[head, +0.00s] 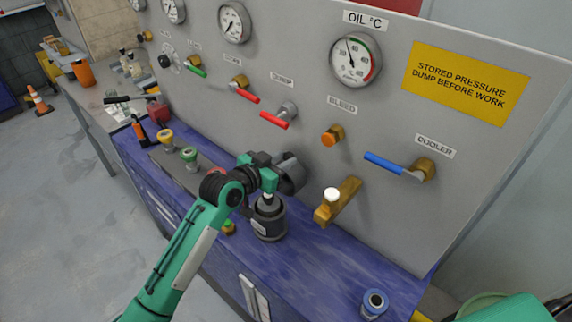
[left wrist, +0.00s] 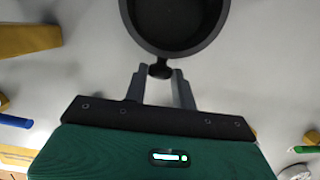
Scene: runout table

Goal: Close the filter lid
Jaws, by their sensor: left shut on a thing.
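The filter lid is a dark grey round cap (head: 292,175), standing up open on its side above and behind the filter housing. In the left wrist view its hollow round inside (left wrist: 175,20) faces the camera. The filter housing (head: 269,222) is a dark grey cylinder with a pale label, upright on the blue bench. My left gripper (head: 277,172) is above the housing, at the lid's edge. In the left wrist view its two fingers (left wrist: 160,88) are shut on the lid's small black tab (left wrist: 160,70). My right gripper is not in view.
The grey gauge panel (head: 300,90) rises behind the bench. The blue cooler handle (head: 385,163) is farther right. A dark blue ring-shaped fitting (head: 374,303) stands at the bench's front right.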

